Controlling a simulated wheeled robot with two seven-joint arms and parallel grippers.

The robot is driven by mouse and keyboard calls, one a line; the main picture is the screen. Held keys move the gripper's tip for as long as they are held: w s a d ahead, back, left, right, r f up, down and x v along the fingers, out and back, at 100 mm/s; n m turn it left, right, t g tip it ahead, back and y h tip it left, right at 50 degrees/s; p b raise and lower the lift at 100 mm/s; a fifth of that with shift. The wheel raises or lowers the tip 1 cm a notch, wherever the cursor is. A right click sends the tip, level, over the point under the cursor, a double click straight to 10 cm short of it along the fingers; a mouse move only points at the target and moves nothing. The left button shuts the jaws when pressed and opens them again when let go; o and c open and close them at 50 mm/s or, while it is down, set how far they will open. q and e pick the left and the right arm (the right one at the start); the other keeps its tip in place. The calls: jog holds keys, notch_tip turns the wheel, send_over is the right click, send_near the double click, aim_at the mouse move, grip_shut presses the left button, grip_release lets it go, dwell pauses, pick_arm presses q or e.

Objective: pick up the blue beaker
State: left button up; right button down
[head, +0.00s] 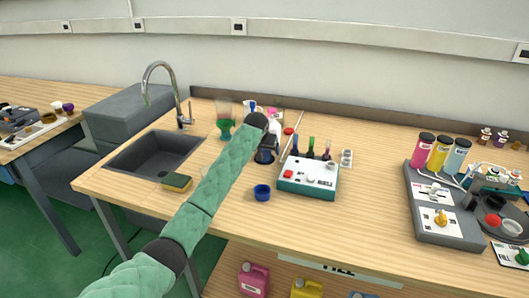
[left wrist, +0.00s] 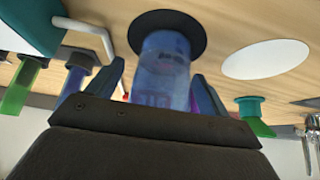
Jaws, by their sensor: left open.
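The blue beaker (left wrist: 165,62) shows in the left wrist view as a see-through blue vessel with a wide black disc at one end. My left gripper (left wrist: 160,88) is open, with one finger on each side of the beaker; I cannot tell whether they touch it. In the head view my left arm reaches across the counter, and its dark gripper (head: 266,148) is beside the white and teal device. There the wrist and gripper largely hide the beaker. My right gripper is in neither view.
A green beaker (head: 226,128) stands left of my gripper. The white and teal device (head: 308,178) with coloured tubes is close on the right. A small blue cup (head: 262,192) is in front. The sink (head: 155,155) and sponge (head: 176,182) lie left.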

pick_arm(q)
jog(key=c, duration=1.1)
jog(key=shift+c, duration=0.2)
jog(key=shift+s+r, duration=0.15)
jog(key=shift+r, duration=0.05)
